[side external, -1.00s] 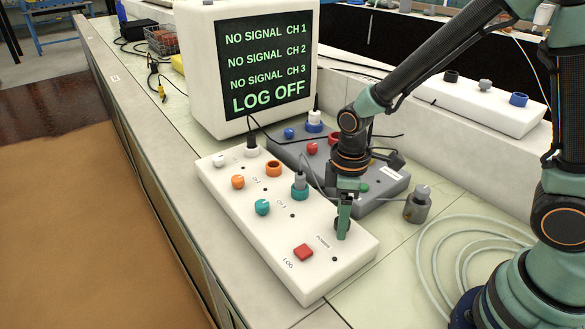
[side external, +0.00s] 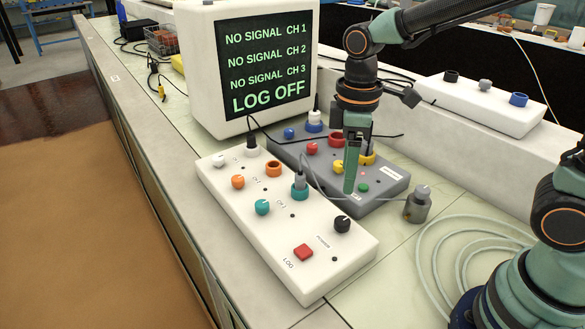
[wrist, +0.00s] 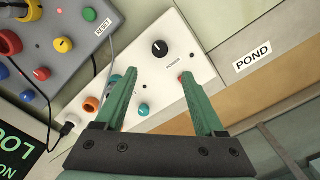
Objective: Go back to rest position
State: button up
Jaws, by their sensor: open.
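My gripper (side external: 352,190) hangs above the gap between the white box and the grey box, pointing down. In the wrist view my gripper (wrist: 158,78) has its two green fingers spread apart with nothing between them. The white box (side external: 320,270) lies below it with a black power knob (side external: 342,224), a red log button (side external: 303,252), and orange and teal knobs. The black knob also shows in the wrist view (wrist: 160,48), clear of the fingers. The monitor (side external: 200,60) reads no signal on its three channels and log off.
The grey box (side external: 385,195) with coloured knobs is close behind my gripper. A metal sensor (side external: 417,205) and coiled pale tubing (side external: 440,250) lie to the right. Another white box (side external: 480,100) stands at the back right. Cables (side external: 325,185) cross between the boxes.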

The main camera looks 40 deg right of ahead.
jog(key=shift+r, duration=0.25)
jog(key=s+d+r+m+t, duration=0.4)
jog(key=d+r+m+t, duration=0.1)
jog(key=m, duration=0.4)
jog(key=d+r, duration=0.1)
jog(key=d, duration=0.1)
jog(key=shift+s+d+t, duration=0.3)
jog(key=shift+c, duration=0.2)
dwell(0.4)
